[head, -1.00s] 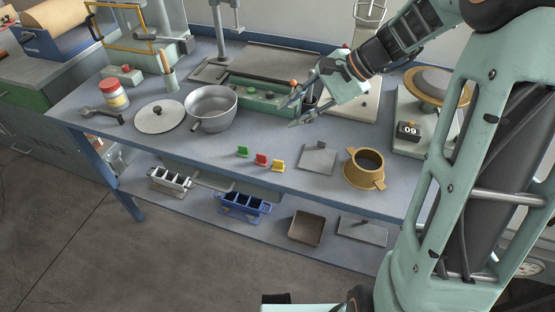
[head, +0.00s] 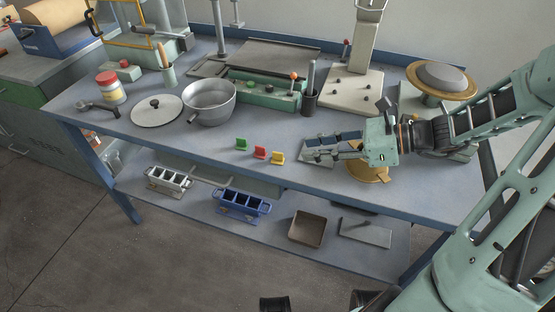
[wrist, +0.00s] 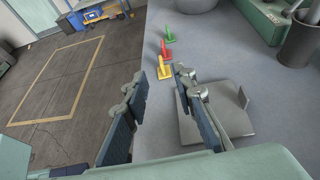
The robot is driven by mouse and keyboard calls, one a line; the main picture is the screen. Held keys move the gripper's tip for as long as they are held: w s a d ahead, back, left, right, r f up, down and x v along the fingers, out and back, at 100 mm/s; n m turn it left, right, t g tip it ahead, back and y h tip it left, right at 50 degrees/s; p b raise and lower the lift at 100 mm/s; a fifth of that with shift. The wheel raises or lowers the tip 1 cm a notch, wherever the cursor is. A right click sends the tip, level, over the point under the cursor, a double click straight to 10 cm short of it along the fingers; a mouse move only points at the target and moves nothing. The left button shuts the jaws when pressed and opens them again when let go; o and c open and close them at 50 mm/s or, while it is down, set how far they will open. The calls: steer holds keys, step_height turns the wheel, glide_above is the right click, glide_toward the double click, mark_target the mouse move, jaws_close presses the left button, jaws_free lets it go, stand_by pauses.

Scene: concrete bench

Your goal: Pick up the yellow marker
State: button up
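The yellow marker (head: 277,157) is a small upright piece on the bench top near the front edge. It is the rightmost of a row with a red one (head: 260,152) and a green one (head: 242,144). In the wrist view the yellow marker (wrist: 164,69) stands just beyond the fingertips, with the red and green ones farther off. My gripper (head: 309,149) is open and empty, low over the bench, to the right of the yellow marker and pointing towards it. In the wrist view my gripper (wrist: 158,78) has its fingers apart, with no contact seen.
A flat grey plate with a handle (wrist: 222,122) lies under my gripper's right finger. A brass ring-shaped piece (head: 372,174) is partly hidden below my gripper. A metal pot (head: 209,103) stands behind the markers.

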mark_target(278, 157)
steer(key=b+x, duration=0.2)
steer(key=x, duration=0.6)
steer(key=shift+a+f, duration=0.25)
steer(key=shift+a, duration=0.05)
steer(key=shift+c, duration=0.6)
jaws_close()
